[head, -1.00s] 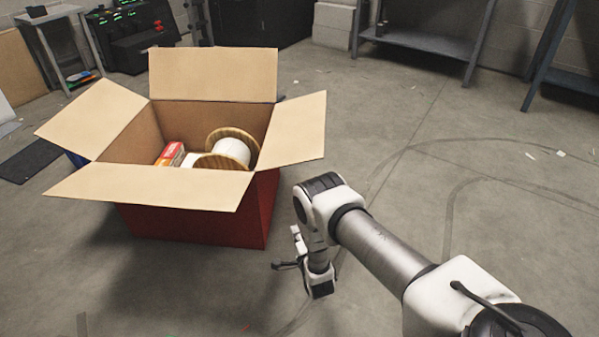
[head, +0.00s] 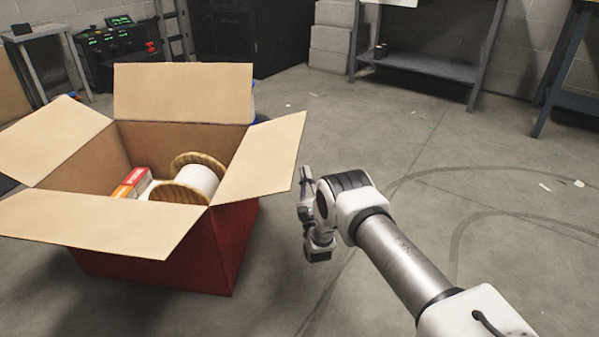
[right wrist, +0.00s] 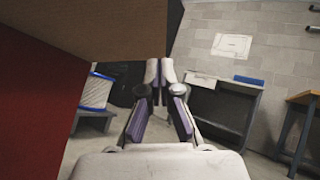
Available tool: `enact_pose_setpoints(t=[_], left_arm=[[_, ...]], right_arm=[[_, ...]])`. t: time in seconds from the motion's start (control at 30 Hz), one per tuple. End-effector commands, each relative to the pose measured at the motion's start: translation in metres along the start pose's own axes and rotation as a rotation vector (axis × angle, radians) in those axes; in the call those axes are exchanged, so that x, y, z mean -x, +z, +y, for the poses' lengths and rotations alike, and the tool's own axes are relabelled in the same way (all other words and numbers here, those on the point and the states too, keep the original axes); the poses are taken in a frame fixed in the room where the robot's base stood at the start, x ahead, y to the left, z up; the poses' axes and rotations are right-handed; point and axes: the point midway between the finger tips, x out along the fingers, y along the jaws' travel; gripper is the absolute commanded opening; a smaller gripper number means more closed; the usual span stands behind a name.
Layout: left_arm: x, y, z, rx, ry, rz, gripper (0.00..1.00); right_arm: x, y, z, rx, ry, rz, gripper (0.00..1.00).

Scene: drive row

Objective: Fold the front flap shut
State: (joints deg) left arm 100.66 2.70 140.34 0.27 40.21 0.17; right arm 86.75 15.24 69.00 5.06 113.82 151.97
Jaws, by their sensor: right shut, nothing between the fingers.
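A red cardboard box (head: 232,245) stands on the floor at left in the head view. Its front flap (head: 95,222) sticks outward toward me, open. The right flap (head: 265,155), left flap (head: 50,138) and back flap (head: 183,92) are also open. My right gripper (head: 305,178) is to the right of the box, below flap height, apart from it and empty. In the right wrist view its fingers (right wrist: 160,68) are shut. There the red box wall (right wrist: 35,110) is at left and a flap's underside (right wrist: 95,25) hangs above. My left gripper is out of view.
A workbench (head: 420,65) and stacked grey blocks (head: 332,38) stand at the back.

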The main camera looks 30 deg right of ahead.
Motion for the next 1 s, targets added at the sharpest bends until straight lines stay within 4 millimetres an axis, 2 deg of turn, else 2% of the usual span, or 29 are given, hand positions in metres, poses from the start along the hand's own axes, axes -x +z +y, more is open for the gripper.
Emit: enact_pose_setpoints(t=[0.03, 0.1, 0.3, 0.8, 1.0], left_arm=[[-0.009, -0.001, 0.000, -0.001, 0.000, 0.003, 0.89], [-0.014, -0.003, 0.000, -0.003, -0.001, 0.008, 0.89], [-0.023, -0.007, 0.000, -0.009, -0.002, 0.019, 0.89], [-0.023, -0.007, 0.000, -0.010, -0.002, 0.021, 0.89], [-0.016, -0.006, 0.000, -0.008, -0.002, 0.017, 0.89]], right_arm=[[-0.010, -0.003, 0.001, -0.001, -0.004, -0.003, 0.00], [-0.025, -0.002, 0.000, 0.000, -0.004, -0.003, 0.00], [-0.047, 0.023, 0.000, 0.000, -0.002, 0.000, 0.00], [-0.054, 0.029, 0.000, 0.007, 0.005, 0.001, 0.00], [-0.067, 0.032, 0.003, 0.060, 0.057, 0.000, 0.00]])
